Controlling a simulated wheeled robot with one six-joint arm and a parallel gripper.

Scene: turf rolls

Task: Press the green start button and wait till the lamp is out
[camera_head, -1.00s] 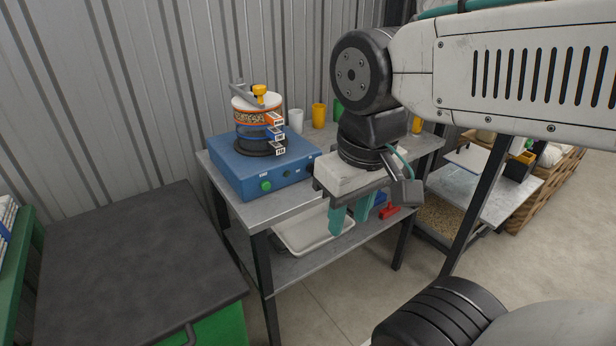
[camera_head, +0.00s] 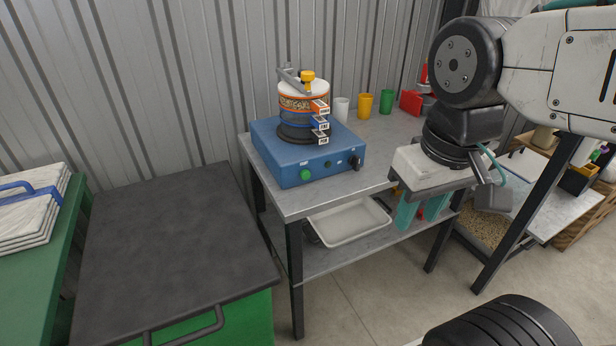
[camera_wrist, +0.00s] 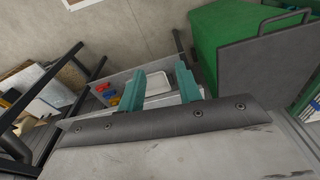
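The green start button (camera_head: 305,174) is on the front of a blue machine box (camera_head: 290,150) standing on a grey metal table. A small round part (camera_head: 328,163) and a black knob (camera_head: 355,163) sit right of the button; I cannot tell which part is the lamp, or if one is lit. A stack of sieves (camera_head: 303,108) with a clamp and yellow knob stands on the box. My gripper (camera_head: 419,218) is right of the box, at the table's front edge, teal fingers pointing down. In the wrist view my gripper (camera_wrist: 160,68) is open and empty, its fingers apart.
White, yellow and green cups (camera_head: 364,105) stand at the table's back. A white tray (camera_head: 350,222) lies on the lower shelf. A dark-topped green cabinet (camera_head: 170,250) stands left of the table. Open floor lies in front.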

